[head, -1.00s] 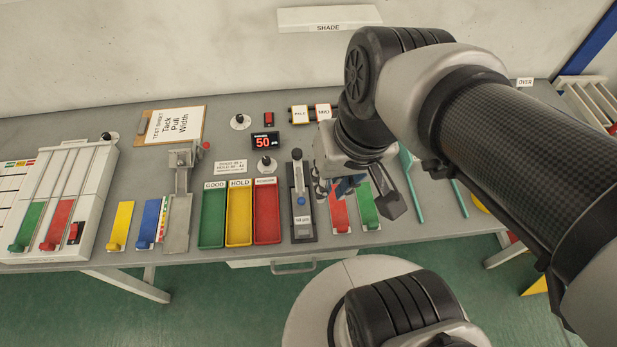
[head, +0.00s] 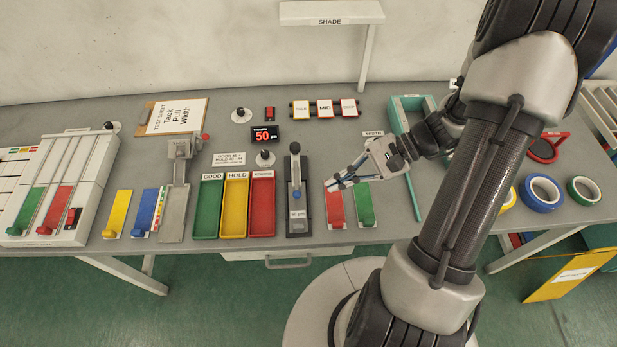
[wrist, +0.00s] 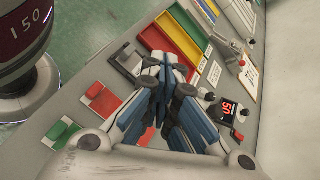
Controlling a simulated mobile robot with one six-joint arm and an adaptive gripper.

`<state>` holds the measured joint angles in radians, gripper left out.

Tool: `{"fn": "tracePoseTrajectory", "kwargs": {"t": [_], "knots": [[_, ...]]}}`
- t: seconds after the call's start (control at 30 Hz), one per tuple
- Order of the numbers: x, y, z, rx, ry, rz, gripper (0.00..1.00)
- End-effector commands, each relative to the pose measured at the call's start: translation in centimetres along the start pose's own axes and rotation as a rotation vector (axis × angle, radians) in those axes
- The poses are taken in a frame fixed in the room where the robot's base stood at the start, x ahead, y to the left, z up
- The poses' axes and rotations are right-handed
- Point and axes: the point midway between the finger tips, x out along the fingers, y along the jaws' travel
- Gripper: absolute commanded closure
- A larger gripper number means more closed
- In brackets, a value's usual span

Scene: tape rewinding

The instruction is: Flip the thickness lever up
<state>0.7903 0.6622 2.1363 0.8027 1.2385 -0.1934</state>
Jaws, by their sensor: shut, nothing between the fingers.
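A black stand (head: 299,226) with a grey upright lever arm (head: 296,172), a black top and a small blue knob stands right of the colored trays; I take this as the thickness lever, though its label is too small to read. In the wrist view the black stand (wrist: 124,68) is partly hidden behind my fingers. My gripper (head: 337,184) is shut and empty. It is above the red slider panel, a little right of the lever and apart from it in the head view, fingers pointing left. It also shows in the wrist view (wrist: 168,72).
Green, yellow and red trays (head: 222,237) lie left of the stand. Tape rolls (head: 541,193) lie at right.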

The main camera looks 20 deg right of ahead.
Motion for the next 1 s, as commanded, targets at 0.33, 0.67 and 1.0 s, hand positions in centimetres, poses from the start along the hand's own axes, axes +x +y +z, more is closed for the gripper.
{"fn": "tracePoseTrajectory", "kwargs": {"t": [0.33, 0.67, 1.0], "knots": [[0.7, 2.2, -6.8, 0.237, -0.107, -0.284, 1.0], [0.8, 2.5, -7.7, 0.267, -0.118, -0.325, 1.0], [2.3, 2.0, -7.5, 0.266, -0.121, -0.321, 1.0]]}}
